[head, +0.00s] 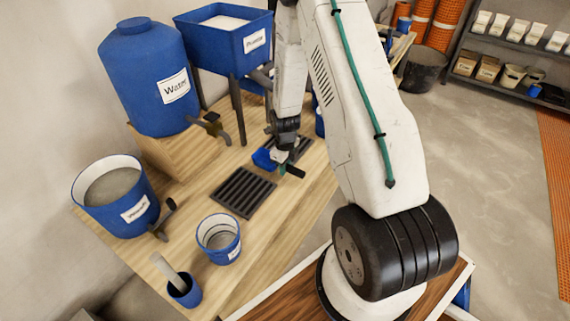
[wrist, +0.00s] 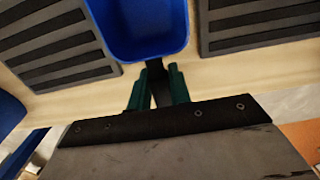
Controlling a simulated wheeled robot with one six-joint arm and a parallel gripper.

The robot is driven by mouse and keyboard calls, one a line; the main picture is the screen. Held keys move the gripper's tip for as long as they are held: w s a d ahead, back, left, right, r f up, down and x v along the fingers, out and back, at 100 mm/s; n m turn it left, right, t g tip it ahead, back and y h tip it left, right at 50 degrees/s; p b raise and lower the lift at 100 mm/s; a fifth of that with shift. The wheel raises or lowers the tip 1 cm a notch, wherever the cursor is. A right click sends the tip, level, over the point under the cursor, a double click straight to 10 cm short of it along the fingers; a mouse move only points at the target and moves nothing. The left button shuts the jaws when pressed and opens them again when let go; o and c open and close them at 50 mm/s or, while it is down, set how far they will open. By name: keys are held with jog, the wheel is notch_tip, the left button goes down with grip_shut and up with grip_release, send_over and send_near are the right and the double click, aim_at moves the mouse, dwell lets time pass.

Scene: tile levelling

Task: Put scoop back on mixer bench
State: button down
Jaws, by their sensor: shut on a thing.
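The scoop (head: 263,158) has a blue bowl and a dark handle. It is over the wooden mixer bench (head: 185,232), between two dark slatted grates. In the wrist view its blue bowl (wrist: 138,28) is at the top centre, its handle running down between green fingers. My gripper (wrist: 158,90) is shut on that handle. In the head view my gripper (head: 283,168) is low over the bench, just right of the bowl. I cannot tell whether the scoop touches the bench top.
One grate (head: 243,192) lies nearer, the other (head: 299,148) farther back. A blue Water tank (head: 130,80), a blue hopper (head: 225,45), a labelled blue tub (head: 140,208), a small bucket (head: 236,250) and a blue cup (head: 190,298) stand around. Shelves (head: 510,50) are at the far right.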

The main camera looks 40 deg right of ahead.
jog(key=shift+f, duration=0.55)
dwell(0.4)
jog(key=c, duration=1.2)
grip_release()
jog(key=shift+r, duration=0.1)
notch_tip(320, 180, up, 8)
jog(key=shift+f, duration=0.15)
